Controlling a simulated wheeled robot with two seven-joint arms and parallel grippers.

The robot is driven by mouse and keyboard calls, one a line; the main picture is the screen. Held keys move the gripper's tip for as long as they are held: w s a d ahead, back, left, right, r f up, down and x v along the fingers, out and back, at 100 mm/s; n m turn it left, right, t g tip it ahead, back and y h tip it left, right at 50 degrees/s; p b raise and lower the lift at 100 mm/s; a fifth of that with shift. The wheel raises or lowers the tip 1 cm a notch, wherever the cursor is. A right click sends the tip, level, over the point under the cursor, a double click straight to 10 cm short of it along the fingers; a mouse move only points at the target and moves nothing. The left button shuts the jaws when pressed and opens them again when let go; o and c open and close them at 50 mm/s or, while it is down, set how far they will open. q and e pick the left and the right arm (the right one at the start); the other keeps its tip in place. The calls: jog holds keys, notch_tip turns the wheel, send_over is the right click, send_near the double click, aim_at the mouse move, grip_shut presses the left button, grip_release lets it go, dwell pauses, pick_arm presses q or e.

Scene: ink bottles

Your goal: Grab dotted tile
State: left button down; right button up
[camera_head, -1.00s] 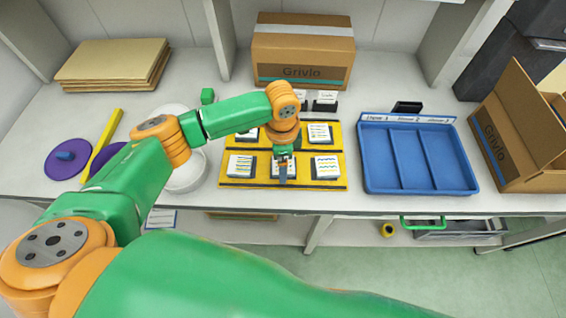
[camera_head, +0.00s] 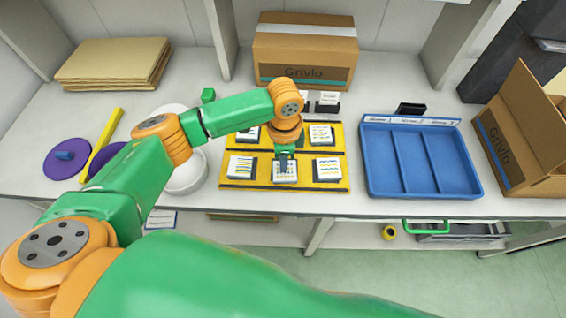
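A yellow mat (camera_head: 232,183) with dark strips holds several white patterned tiles on dark blocks. In its front row are a left tile (camera_head: 241,166), a middle tile (camera_head: 285,175) and a right tile (camera_head: 327,169). Behind them are a back left tile (camera_head: 247,135) and a back right tile (camera_head: 320,134). The marks are too small to tell surely which tile is dotted. My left gripper (camera_head: 285,161) points down at the far edge of the middle front tile. Its fingers are too small to read, and contact is unclear. My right gripper is out of view.
A blue tray (camera_head: 433,189) with three empty compartments stands right of the mat. A white bowl (camera_head: 187,184) is at the left. A closed cardboard box (camera_head: 304,47) stands behind, an open one (camera_head: 515,140) at the far right.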

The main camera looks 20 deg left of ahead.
aim_at(282, 181)
pick_arm(q)
jog(key=s+r, duration=0.1)
jog(key=r, duration=0.1)
jog(key=s+r, duration=0.1)
jog(key=r, duration=0.1)
jog(key=s+r, duration=0.1)
jog(key=r, duration=0.1)
jog(key=shift+d+r, duration=0.25)
jog(key=shift+d, duration=0.1)
jog(key=s+d+r+p, duration=0.1)
jog(key=s+r, duration=0.4)
jog(key=s, duration=0.5)
jog(key=shift+c, duration=1.6)
grip_release()
jog(key=shift+r, duration=0.1)
